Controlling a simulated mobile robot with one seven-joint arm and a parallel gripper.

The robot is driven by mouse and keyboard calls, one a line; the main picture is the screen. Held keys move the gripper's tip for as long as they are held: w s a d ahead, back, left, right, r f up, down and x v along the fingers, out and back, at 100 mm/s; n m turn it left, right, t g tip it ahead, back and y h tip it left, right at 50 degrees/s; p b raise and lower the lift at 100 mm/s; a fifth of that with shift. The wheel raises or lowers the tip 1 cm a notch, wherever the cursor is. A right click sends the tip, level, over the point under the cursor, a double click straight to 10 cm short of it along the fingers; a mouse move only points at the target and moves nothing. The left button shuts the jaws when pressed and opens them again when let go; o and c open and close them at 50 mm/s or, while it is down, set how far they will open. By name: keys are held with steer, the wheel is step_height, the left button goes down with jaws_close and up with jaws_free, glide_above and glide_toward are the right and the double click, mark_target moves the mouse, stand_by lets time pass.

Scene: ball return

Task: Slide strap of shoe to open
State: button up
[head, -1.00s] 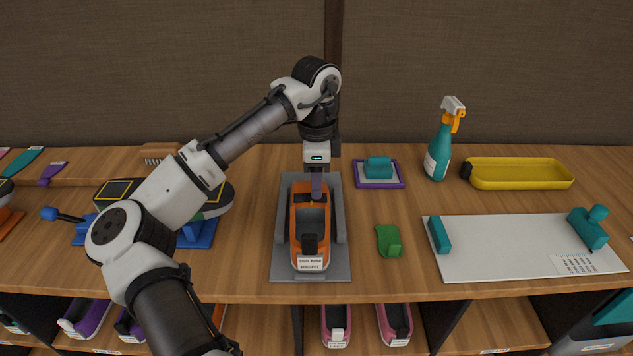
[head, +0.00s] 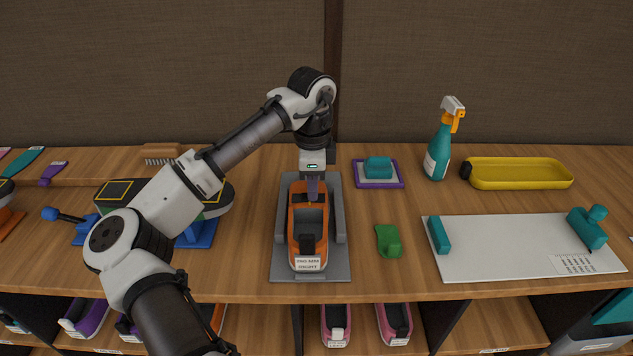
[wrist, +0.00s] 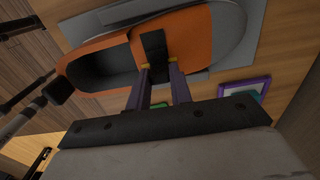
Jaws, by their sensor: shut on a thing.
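The orange shoe (head: 295,240) sits in a grey holder (head: 340,262) at the middle of the table, its open top up and a labelled end toward the near edge. A black strap (wrist: 153,45) crosses the shoe's orange upper in the wrist view. My gripper (wrist: 158,65), with purple fingers and yellow tips, is shut on this strap beside the shoe's opening. In the head view my gripper (head: 312,198) is at the far part of the shoe and hides the strap there.
A green object (head: 389,241) lies right of the holder. A purple-rimmed tray (head: 399,182) with a teal block, a spray bottle (head: 438,155), a yellow tray (head: 520,184) and a white board (head: 500,255) are farther right. A blue stand (head: 203,235) is left.

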mark_target(301, 198)
steer(key=a, duration=0.2)
steer(key=shift+a, duration=0.35)
steer(key=o, duration=0.9)
steer(key=shift+r, duration=0.1)
step_height(301, 198, up, 14)
steer(key=shift+p, duration=0.3)
